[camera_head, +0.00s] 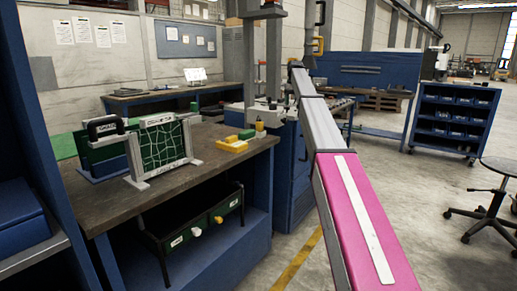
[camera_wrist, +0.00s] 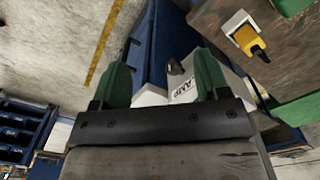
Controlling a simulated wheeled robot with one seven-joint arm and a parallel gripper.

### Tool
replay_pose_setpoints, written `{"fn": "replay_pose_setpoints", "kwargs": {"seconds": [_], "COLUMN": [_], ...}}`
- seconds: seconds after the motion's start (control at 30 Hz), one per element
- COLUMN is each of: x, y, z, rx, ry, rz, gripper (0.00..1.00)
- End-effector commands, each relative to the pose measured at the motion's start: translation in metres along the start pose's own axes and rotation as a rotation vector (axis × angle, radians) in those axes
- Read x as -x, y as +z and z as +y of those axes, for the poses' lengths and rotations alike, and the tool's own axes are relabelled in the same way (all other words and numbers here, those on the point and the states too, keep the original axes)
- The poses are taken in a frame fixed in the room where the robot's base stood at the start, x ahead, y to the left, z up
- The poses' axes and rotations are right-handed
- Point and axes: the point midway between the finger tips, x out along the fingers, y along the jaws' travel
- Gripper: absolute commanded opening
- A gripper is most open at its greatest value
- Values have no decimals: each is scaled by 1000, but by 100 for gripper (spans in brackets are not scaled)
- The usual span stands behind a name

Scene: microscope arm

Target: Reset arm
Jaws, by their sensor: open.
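My gripper (camera_wrist: 160,76) shows in the wrist view with its two green fingers spread apart and nothing held between them. Beyond the fingers are a blue cabinet side and a pale block with dark lettering (camera_wrist: 192,88), partly hidden by the right finger. I cannot tell whether a finger touches it. In the head view my arm, pink and grey, stretches from the bottom right up to the middle, beside the workbench. I cannot make out the fingers there.
A workbench (camera_head: 78,203) at left holds a green framed panel (camera_head: 163,146) and yellow blocks (camera_head: 233,145). A black bin (camera_head: 190,235) sits on its lower shelf. A blue shelf cart (camera_head: 450,118) and a stool (camera_head: 490,195) stand at right, with bare floor between.

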Motion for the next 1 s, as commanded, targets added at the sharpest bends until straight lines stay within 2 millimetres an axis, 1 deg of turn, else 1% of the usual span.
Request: {"fn": "replay_pose_setpoints", "kwargs": {"seconds": [0.03,0.2,0.37,0.47,0.57,0.67,0.7,0.77,0.8,0.87,0.9,0.97,1.0], "x": [-7,-34,-73,-102,-138,-185,-206,-237,-257,-287,-306,-332,-349], "y": [6,18,38,54,77,109,125,150,167,193,211,238,257], "z": [-1,-3,-7,-9,-13,-19,-22,-26,-29,-33,-36,-41,-44], "rx": [-1,-7,-15,-21,-29,-39,-45,-53,-58,-66,-71,-80,-86], "ry": [0,0,0,0,0,-1,0,0,0,0,0,0,0], "rz": [-1,0,-1,-2,-2,-3,-3,-2,-3,-3,-2,-2,-1], "gripper": [68,68,68,68,68,68,68,68,68,68,68,68,68]}}
